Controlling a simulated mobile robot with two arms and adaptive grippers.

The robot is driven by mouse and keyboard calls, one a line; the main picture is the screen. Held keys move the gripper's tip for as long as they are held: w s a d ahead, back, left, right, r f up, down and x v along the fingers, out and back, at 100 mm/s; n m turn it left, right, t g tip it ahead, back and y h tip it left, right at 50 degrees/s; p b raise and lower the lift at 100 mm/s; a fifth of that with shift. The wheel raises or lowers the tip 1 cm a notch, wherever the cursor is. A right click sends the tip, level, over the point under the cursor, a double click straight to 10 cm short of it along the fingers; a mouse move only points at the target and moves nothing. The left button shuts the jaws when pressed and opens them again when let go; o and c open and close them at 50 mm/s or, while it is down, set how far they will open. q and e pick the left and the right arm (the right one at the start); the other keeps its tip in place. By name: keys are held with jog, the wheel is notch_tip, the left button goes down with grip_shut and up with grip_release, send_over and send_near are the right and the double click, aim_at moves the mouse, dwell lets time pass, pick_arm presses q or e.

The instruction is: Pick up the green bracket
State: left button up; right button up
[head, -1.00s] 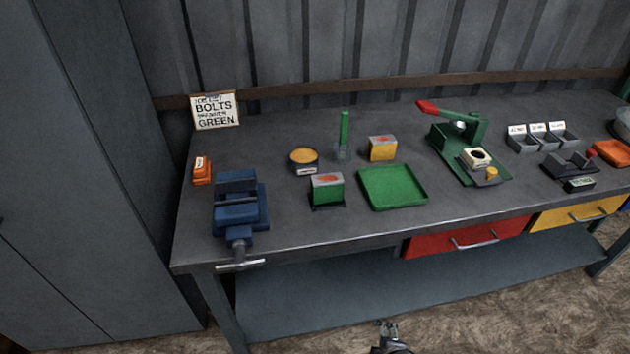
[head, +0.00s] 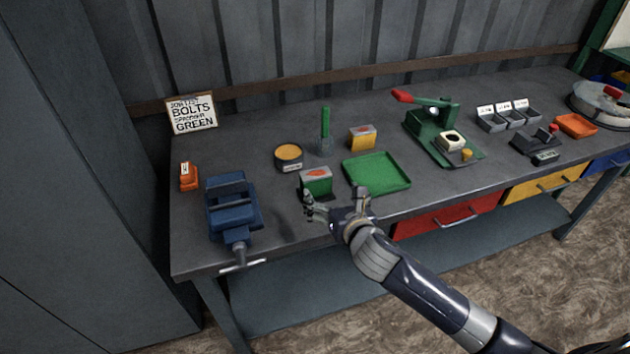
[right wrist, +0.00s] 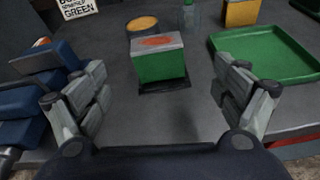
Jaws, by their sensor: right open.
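The green bracket (head: 318,183) looks like a boxy green piece with a pale grey top, an orange-red mark and a dark base. It stands upright on the bench, left of the green tray. It also shows in the right wrist view (right wrist: 158,66), centred ahead of the fingers. My right gripper (head: 335,198) is open and empty at the bench's front side, just in front of the bracket. In the right wrist view its fingers (right wrist: 160,82) are spread wide to either side of the bracket, apart from it. My left gripper is not in view.
A blue vise (head: 232,207) stands to the left and the green tray (head: 376,186) to the right. A green lever press (head: 440,127) stands farther right.

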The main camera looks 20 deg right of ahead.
aim_at(315, 173)
jog(key=shift+n, duration=0.7)
jog(key=shift+w+a+r+p+x, duration=0.1)
jog(key=shift+r+p+x, duration=0.1)
jog(key=shift+x, duration=1.7)
jog(key=shift+w+a+r+p+x, duration=0.1)
jog(key=shift+r+p+x, duration=0.1)
jog(key=shift+x, duration=1.65)
jog(key=shift+a+r+p+x, duration=0.15)
jog(key=shift+r+x, duration=0.1)
jog(key=shift+x, duration=1.65)
jog(key=shift+d, duration=0.1)
jog(key=c, duration=1.7)
jog(key=shift+r, duration=0.2)
